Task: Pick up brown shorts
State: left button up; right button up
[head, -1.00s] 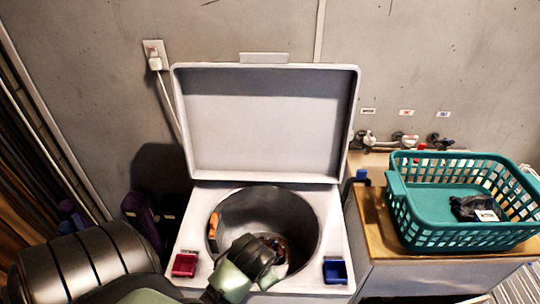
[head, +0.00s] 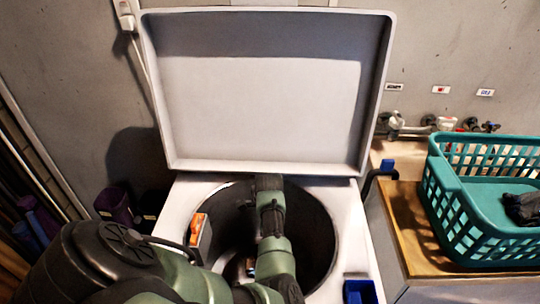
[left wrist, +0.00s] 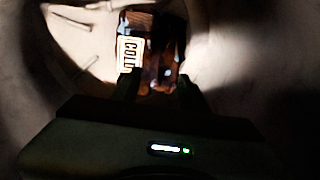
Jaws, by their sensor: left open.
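The brown shorts (left wrist: 165,60) lie at the bottom of the drum in the left wrist view, dark brown with a pale tag reading "COLD" on their left part. My left gripper (left wrist: 158,88) is open, with its two dark fingertips just at the near edge of the cloth. I cannot tell whether the fingers touch it. In the head view my left arm reaches down into the washer drum (head: 318,235) and hides most of the drum floor. My right gripper is not in view.
The washer lid (head: 265,110) stands open behind the drum. An orange-topped box (head: 197,230) is at the drum's left rim, and a blue tray (head: 358,291) is at front right. A teal basket (head: 475,215) with a dark item (head: 522,208) stands on the right counter (head: 415,240).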

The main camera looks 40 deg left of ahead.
aim_at(251, 256)
pick_arm(q)
jog(key=f, duration=0.3)
jog(key=shift+s, duration=0.4)
notch_tip(251, 256, down, 3)
jog(key=shift+s+a+r, duration=0.1)
jog(key=shift+r, duration=0.1)
jog(key=shift+f, duration=0.45)
grip_shut()
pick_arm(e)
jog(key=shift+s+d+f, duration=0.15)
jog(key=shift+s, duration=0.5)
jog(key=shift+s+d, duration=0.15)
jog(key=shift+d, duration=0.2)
